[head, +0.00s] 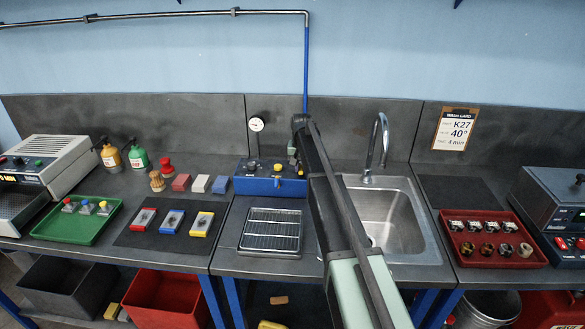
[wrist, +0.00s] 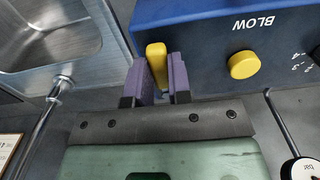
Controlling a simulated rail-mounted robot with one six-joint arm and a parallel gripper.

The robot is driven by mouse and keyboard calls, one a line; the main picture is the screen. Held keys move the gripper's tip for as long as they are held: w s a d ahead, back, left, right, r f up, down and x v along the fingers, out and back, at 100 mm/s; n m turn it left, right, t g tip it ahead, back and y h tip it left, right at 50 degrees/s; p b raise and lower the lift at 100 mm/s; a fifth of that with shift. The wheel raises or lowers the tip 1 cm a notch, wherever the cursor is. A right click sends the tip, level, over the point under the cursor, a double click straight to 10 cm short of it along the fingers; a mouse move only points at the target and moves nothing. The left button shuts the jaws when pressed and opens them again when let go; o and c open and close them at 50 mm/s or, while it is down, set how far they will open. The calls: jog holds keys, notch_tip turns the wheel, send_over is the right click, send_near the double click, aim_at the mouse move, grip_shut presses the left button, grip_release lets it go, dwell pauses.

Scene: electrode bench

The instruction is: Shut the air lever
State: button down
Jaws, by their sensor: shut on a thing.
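The air lever (wrist: 156,58) is a yellow handle on the blue air box (wrist: 205,28), seen in the wrist view beside the lettering BLOW. My gripper (wrist: 159,72) is shut on the lever, with one purple finger on each side of it. In the head view the blue air box (head: 257,187) stands at the back of the bench, and my gripper (head: 293,155) is at its right end. My arm hides the lever's grip there. I cannot tell the lever's exact angle.
A yellow knob (wrist: 244,65) sits on the box near the lever. A pressure gauge (head: 257,125) stands behind the box. The sink (head: 412,222) and its tap (head: 381,140) are on the right. A wire rack (head: 271,232) lies in front of the box.

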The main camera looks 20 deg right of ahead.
aim_at(301, 168)
dwell(0.3)
jog(key=c, duration=1)
grip_release()
jog(key=shift+c, duration=0.2)
notch_tip(301, 168, up, 11)
jog(key=p, duration=1)
jog(key=shift+p, duration=0.4)
jog(key=shift+f, duration=0.1)
